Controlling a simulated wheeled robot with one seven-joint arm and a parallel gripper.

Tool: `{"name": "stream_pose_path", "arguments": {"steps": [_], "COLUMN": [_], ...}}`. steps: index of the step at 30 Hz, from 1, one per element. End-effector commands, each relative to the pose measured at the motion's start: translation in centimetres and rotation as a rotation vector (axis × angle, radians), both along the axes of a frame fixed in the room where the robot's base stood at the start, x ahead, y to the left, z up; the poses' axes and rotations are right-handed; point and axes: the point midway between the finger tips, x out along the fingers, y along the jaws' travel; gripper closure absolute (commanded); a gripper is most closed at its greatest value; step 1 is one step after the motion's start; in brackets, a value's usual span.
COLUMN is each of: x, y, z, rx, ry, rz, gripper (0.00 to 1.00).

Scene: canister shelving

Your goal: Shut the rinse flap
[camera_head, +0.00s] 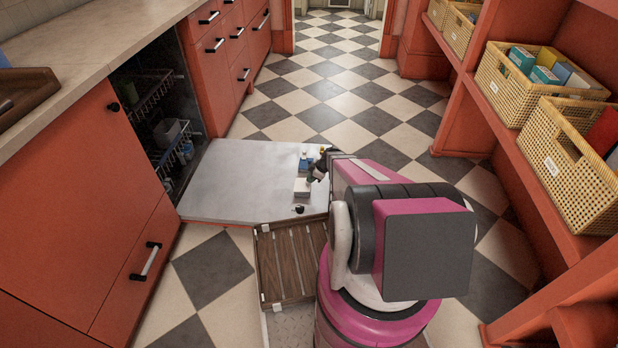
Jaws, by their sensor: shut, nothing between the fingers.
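The dishwasher door (240,175) is folded down flat, with its pale inner face up. A small dispenser area is set near its right edge. A white piece (302,187) lies in it, with a small blue part (304,160) behind it and a dark round knob (299,209) in front. Which of these is the rinse flap, and whether it stands open, is too small to tell. My gripper (316,176) is shut and empty, low over the dispenser, beside the white piece. Whether it touches it I cannot tell. My arm hides the door's right edge.
The dishwasher cavity (160,120) with its racks opens at the left. Red cabinets (85,180) flank it. Shelves with wicker baskets (535,80) stand at the right. The checkered floor beyond is clear.

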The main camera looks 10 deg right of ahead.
Motion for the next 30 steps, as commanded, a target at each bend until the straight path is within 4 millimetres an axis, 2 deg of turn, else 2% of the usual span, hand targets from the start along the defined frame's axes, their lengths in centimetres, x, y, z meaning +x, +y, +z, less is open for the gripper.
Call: {"name": "stream_pose_path", "arguments": {"steps": [18, 30], "x": [-0.14, 0.02], "y": [-0.46, 0.08], "z": [-0.67, -0.47], "rx": [-0.003, -0.003], "ry": [0.001, 0.001], "rz": [-0.001, 0.0], "gripper": [1.0, 1.0]}}
